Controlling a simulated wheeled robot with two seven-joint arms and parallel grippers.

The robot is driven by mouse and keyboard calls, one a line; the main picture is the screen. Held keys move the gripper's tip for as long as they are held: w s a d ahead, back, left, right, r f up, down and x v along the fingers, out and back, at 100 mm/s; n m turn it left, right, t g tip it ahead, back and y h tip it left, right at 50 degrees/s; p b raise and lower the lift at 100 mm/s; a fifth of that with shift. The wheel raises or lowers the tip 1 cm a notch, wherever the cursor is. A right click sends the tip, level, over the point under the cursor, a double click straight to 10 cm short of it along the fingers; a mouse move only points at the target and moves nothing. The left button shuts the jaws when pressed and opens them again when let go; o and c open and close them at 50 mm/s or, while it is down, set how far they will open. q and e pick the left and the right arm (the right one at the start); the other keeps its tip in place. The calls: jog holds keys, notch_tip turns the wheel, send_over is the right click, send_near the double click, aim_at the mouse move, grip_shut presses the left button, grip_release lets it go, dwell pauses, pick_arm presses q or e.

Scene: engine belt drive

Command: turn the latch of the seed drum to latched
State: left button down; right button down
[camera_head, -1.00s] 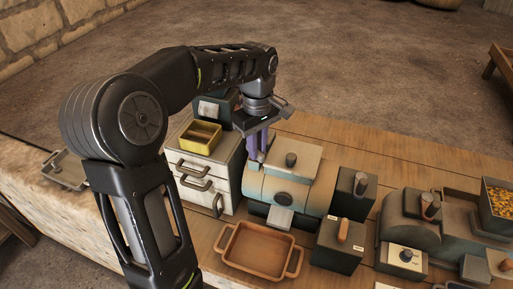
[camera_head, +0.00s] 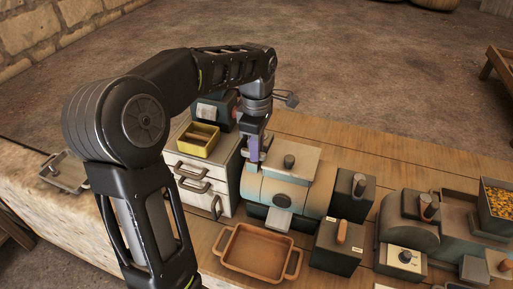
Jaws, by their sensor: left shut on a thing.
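The seed drum, which I take to be the rounded blue-grey and tan machine (camera_head: 310,200), stands on the wooden table at the picture's middle. It has a flat lid with a dark knob (camera_head: 289,161) and a round dark disc on its front. My left gripper (camera_head: 254,166) points down at the drum's back left top edge, its purple fingers seen nearly edge-on. It is shut on a small part there, apparently the latch, which the fingers mostly hide. I cannot read the latch's angle. My right gripper is not in view.
A white drawer cabinet (camera_head: 196,181) with a yellow tray (camera_head: 199,139) stands close left of the drum. An orange-brown tray (camera_head: 258,252) lies in front. Dark lever boxes (camera_head: 337,247) and another machine (camera_head: 409,232) stand to the right. Bare table shows behind the drum.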

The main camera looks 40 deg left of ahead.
pick_arm(q)
jog(key=c, duration=1.4)
grip_release()
jog(key=shift+r, duration=0.1)
notch_tip(320, 180, up, 4)
jog(key=shift+w, duration=0.1)
notch_tip(320, 180, up, 3)
jog(key=shift+r+p, duration=0.1)
jog(key=shift+p, duration=0.55)
jog(key=shift+r, duration=0.3)
jog(key=shift+f, duration=0.1)
